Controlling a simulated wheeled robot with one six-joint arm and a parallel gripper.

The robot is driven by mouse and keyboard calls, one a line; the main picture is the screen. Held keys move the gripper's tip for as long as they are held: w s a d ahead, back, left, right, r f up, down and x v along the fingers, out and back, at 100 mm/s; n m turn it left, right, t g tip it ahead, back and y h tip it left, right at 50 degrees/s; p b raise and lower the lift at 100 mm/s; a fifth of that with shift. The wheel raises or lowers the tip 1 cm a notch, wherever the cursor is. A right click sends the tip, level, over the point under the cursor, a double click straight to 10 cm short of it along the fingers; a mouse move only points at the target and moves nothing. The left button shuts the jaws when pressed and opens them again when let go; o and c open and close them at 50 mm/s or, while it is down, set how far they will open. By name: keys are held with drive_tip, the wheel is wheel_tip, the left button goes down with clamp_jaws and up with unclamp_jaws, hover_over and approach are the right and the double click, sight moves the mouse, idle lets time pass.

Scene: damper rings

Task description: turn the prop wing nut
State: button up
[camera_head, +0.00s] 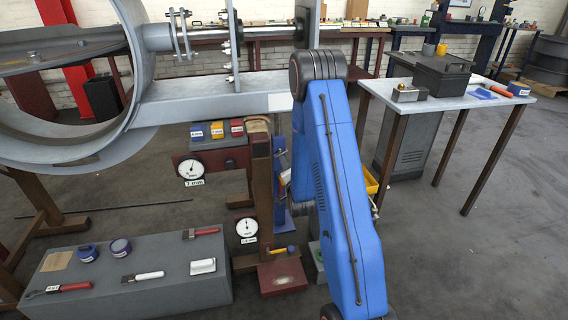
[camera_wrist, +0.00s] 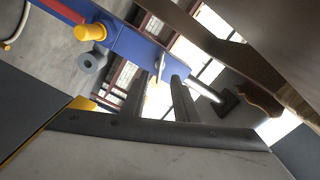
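What looks like the prop wing nut (camera_wrist: 160,66) is a small pale grey piece on a blue bar (camera_wrist: 128,42) in the wrist view. My gripper (camera_wrist: 160,77) shows there as two dark fingers standing apart, with a gap between them. The wing nut appears in line with that gap, near the fingertips. I cannot tell whether either finger touches it. In the head view my blue arm hides my gripper and the wing nut. Part of a blue upright (camera_head: 280,165) shows left of my arm.
A yellow knob (camera_wrist: 90,32) sits on the blue bar, with a grey ring (camera_wrist: 92,62) below it. A bright rod (camera_wrist: 205,91) ends at a dark plate (camera_wrist: 229,103). In the head view, a brown post (camera_head: 262,180) stands left of my arm; a grey bench (camera_head: 120,292) holds tools.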

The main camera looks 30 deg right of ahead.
drive_tip(key=shift+v, duration=1.1)
